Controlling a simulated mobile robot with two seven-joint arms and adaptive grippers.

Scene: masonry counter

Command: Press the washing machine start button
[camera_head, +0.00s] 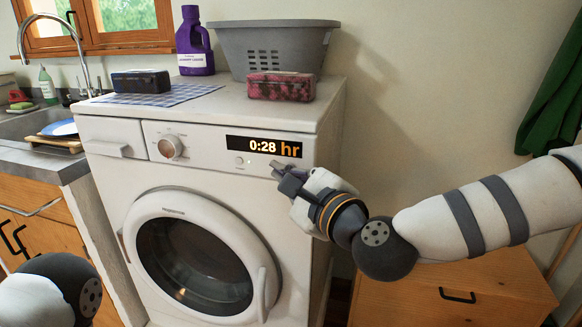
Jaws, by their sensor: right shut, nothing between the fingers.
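The white washing machine (110,177) stands in the middle, with a round door (195,258) that looks closed. Its panel has a dial (170,147), a small round button (238,160) and a lit display (264,147) reading 0:28 hr. My right gripper (277,168) is shut and empty in front of the panel, just below the display and right of the small button. I cannot tell whether its fingertips touch the panel. Of my left arm, only a rounded part shows at the lower left; its gripper is out of view.
On the machine top are a purple detergent bottle (194,45), a grey basket (272,45), a dark box (141,81) on a checkered cloth (185,94), and a reddish box (281,86). A sink counter (40,147) adjoins on the left. A wooden drawer cabinet (500,297) stands at right.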

